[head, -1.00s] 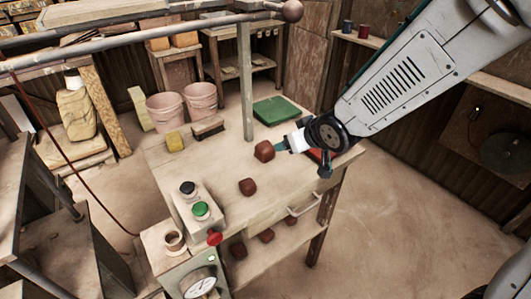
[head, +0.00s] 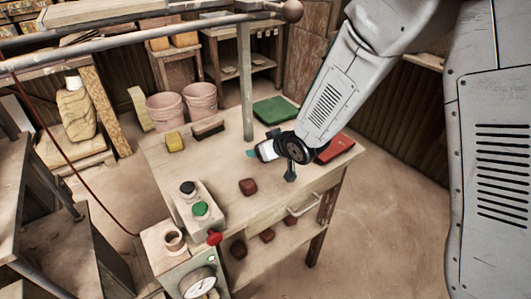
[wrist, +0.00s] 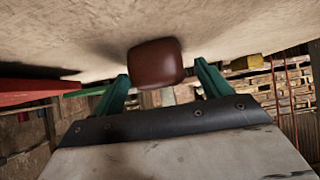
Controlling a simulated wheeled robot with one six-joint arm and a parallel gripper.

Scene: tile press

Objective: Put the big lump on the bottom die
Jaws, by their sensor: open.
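A reddish-brown lump (wrist: 155,63) sits on the table top in the wrist view, which shows the scene upside down. It is just ahead of my gripper's two green fingers, in line with the space between them. It looks like the big lump, which is hidden behind my gripper (head: 260,145) in the head view. My gripper is open, low over the table, with nothing clamped. A smaller brown lump (head: 248,186) lies nearer the front of the table. I cannot make out the bottom die in either view.
The wooden table (head: 205,165) also carries a green tray (head: 275,110), a red tray (head: 335,148), a yellow sponge (head: 175,142), a brush (head: 208,129) and a button box (head: 195,205). An upright post (head: 246,85) stands behind my gripper. Several lumps lie on the lower shelf.

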